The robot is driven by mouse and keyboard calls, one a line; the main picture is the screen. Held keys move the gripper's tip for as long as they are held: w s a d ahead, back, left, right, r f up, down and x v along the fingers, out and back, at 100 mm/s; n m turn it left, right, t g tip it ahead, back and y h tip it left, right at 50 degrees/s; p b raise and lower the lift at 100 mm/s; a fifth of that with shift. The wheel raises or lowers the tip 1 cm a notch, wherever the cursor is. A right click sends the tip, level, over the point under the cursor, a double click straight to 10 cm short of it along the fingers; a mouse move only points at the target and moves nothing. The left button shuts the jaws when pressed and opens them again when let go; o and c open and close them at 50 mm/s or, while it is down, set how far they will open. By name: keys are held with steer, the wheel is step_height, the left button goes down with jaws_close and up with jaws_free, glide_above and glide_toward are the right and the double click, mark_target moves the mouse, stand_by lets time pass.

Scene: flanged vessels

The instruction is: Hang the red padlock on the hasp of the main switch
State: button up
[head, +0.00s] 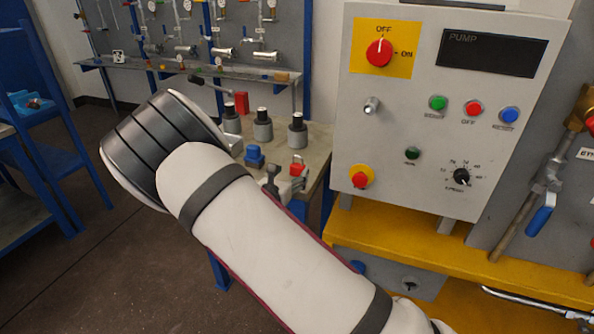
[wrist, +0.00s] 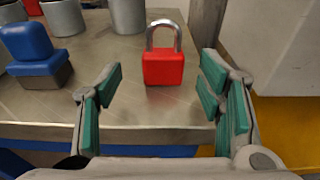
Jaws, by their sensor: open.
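The red padlock (wrist: 163,69) stands upright on a metal bench top in the wrist view, its silver shackle upward. It also shows small in the head view (head: 297,169), partly hidden by my gripper. My gripper (wrist: 161,80) is open, with one green-padded finger to each side of the padlock in the wrist view and gaps on both sides. I cannot tell whether the fingertips reach level with it. The main switch (head: 379,53) is a red knob on a yellow plate, its pointer toward OFF. I cannot clearly make out its hasp.
A blue block-shaped object (wrist: 35,47) stands left of the padlock. Several grey cylinders (head: 263,127) stand behind, with a red block (head: 242,103) near them. The control panel (head: 440,120) rises to the right above a yellow ledge (head: 450,245).

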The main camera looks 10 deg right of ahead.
mark_target(296, 169)
steer(key=x, duration=0.5)
steer(key=shift+d+b, duration=0.2)
steer(key=shift+b, duration=0.2)
steer(key=shift+c, duration=0.3)
steer(key=c, duration=1.3)
